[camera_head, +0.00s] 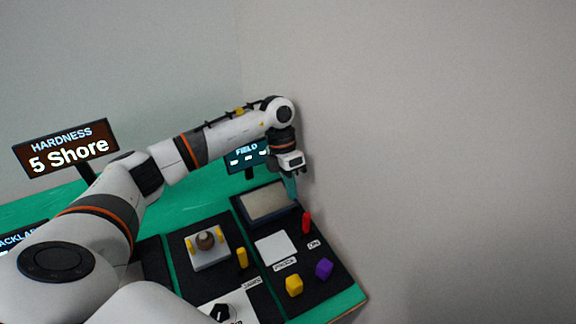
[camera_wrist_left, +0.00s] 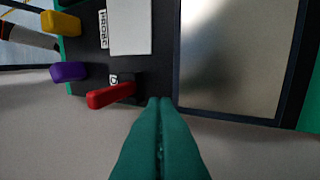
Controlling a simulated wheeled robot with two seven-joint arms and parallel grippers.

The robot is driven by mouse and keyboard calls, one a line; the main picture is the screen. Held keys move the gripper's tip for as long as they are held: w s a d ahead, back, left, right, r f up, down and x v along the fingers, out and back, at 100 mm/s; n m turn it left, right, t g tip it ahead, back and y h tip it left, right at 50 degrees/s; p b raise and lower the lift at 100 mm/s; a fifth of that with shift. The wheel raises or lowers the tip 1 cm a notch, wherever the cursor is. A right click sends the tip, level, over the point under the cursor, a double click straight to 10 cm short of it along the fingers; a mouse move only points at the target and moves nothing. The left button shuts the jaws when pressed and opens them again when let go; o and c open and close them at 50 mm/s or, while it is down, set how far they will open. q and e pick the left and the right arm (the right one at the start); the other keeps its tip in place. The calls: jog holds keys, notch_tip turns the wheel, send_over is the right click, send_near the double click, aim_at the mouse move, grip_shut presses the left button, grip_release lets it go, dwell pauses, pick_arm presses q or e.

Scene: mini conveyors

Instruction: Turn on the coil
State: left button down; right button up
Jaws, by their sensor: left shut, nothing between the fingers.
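A red lever (camera_head: 306,222) stands on the black panel by a small label that seems to read ON. In the left wrist view the red lever (camera_wrist_left: 110,95) is tilted and lies just left of my fingertips, apart from them. My left gripper (camera_head: 292,192) has teal fingers, points down, and is above the panel's right edge behind the lever. In the wrist view its fingers (camera_wrist_left: 160,103) are pressed together with nothing between them. A grey framed plate (camera_head: 266,205) lies beside the fingers; whether it is the coil I cannot tell. My right gripper is not in view.
A white pad (camera_head: 275,249), a yellow block (camera_head: 294,286) and a purple block (camera_head: 324,269) sit on the panel. A dark FIELD display (camera_head: 246,156) shows dashes. A HARDNESS sign (camera_head: 66,147) reads 5 Shore. The wall is close on the right.

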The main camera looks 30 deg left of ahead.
aim_at(306, 223)
pick_arm(q)
jog(key=shift+x, duration=1)
jog(key=shift+s+d+r+p, duration=0.15)
jog(key=shift+s+d+p, duration=0.15)
jog(key=shift+d+p, duration=0.2)
jog(key=shift+s+d+r+p, duration=0.15)
jog(key=shift+s+d+p, duration=0.2)
jog(key=shift+d, duration=0.3)
jog(key=shift+s+d+f, duration=0.1)
jog(key=shift+s+d, duration=0.2)
jog(key=shift+d, duration=0.25)
jog(key=shift+s+d+t+y, duration=0.2)
jog(key=shift+d+t+y, duration=0.2)
jog(key=shift+y, duration=0.3)
